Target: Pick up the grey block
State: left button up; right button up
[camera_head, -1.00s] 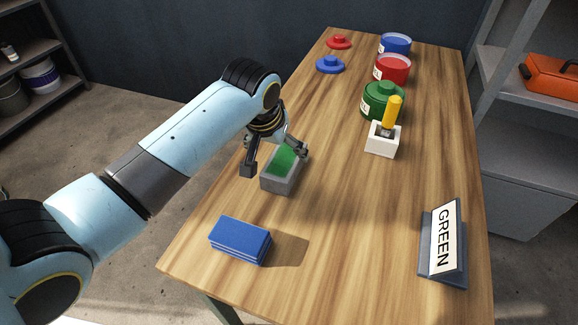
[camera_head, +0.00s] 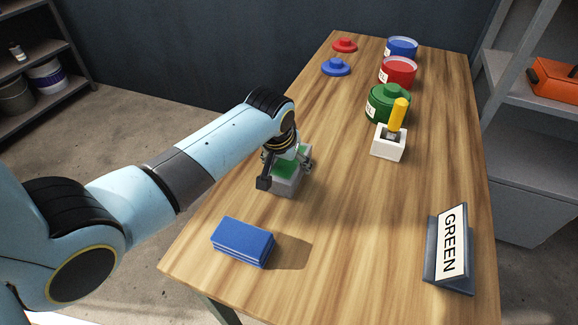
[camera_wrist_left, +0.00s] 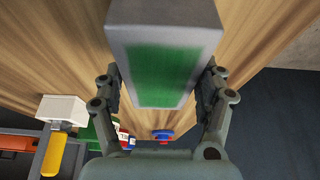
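The grey block (camera_head: 284,184) has a green top face and sits on the wooden table near its left edge. My left gripper (camera_head: 287,172) is lowered over it, with its fingers on either side of the block. In the left wrist view the block (camera_wrist_left: 163,20) lies between the two open fingers of the left gripper (camera_wrist_left: 163,92). A narrow gap shows beside the fingers, and I cannot tell whether either touches. My right gripper is not in view.
A stack of blue slabs (camera_head: 242,241) lies in front of the block. A GREEN sign (camera_head: 449,245) stands at the right. A white holder (camera_head: 389,146) with a yellow-handled tool (camera_head: 399,115) and green (camera_head: 376,106), red (camera_head: 398,75) and blue (camera_head: 402,50) tubs stand farther back.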

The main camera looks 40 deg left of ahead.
pick_arm(q)
jog(key=c, duration=1.1)
jog(key=shift+w+r, duration=0.1)
jog(key=shift+r, duration=0.05)
jog(key=shift+c, duration=0.7)
